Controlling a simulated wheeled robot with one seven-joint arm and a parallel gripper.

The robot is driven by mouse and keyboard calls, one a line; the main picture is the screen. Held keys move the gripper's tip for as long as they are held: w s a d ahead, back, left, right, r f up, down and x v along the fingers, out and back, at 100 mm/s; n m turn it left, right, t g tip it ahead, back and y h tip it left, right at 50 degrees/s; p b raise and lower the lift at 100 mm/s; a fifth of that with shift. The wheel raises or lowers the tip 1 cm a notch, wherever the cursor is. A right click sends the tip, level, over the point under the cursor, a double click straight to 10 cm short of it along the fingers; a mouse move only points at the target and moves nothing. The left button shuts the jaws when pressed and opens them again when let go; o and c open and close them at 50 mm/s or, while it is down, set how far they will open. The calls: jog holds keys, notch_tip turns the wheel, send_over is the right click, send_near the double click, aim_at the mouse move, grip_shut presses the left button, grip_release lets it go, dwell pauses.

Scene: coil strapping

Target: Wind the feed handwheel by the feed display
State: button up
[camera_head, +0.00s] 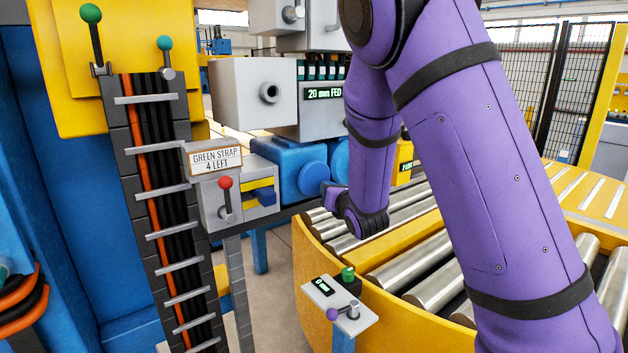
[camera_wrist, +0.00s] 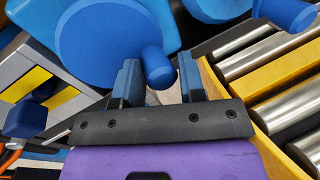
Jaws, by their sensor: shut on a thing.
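The feed display (camera_head: 323,93) is lit in green on a grey box in the head view and reads "20 mm FED". Below it, the blue feed handwheel (camera_head: 312,177) sits on a blue housing (camera_head: 285,170). In the wrist view the handwheel (camera_wrist: 95,45) is a big blue disc with a stubby blue crank knob (camera_wrist: 157,66) near its rim. My gripper (camera_wrist: 158,76) has a finger on each side of this knob and is shut on it. In the head view my purple arm hides part of the housing and the gripper is small beside the wheel.
Steel rollers in a yellow frame (camera_head: 330,270) lie close by on the right. A small pedestal (camera_head: 340,312) reads "0 mm". A "GREEN STRAP 4 LEFT" box (camera_head: 240,205) stands left.

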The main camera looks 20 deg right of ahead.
aim_at(327, 168)
jog(key=n, duration=0.1)
jog(key=r+n+t, duration=0.1)
jog(key=n, duration=0.2)
jog(key=shift+w+d+r+n, duration=0.1)
jog(key=shift+d+r+n, duration=0.1)
jog(key=shift+d+n, duration=0.1)
jog(key=shift+a+r+n+t, duration=0.15)
jog(key=shift+n+t, duration=0.15)
jog(key=shift+n, duration=0.4)
jog(key=shift+r+n+t+y, duration=0.25)
jog(key=shift+n, duration=0.7)
jog(key=shift+r+n+t+y, duration=0.25)
jog(key=shift+n, duration=0.7)
jog(key=shift+r+n+y, duration=0.2)
jog(key=shift+n+y, duration=0.2)
jog(key=shift+n, duration=0.6)
jog(key=shift+a+r+n+t+y, duration=0.1)
jog(key=shift+r+n+t+y, duration=0.15)
jog(key=shift+n, duration=0.7)
jog(key=shift+r+n+t+y, duration=0.15)
jog(key=shift+r+n+y, duration=0.1)
jog(key=shift+n, duration=0.7)
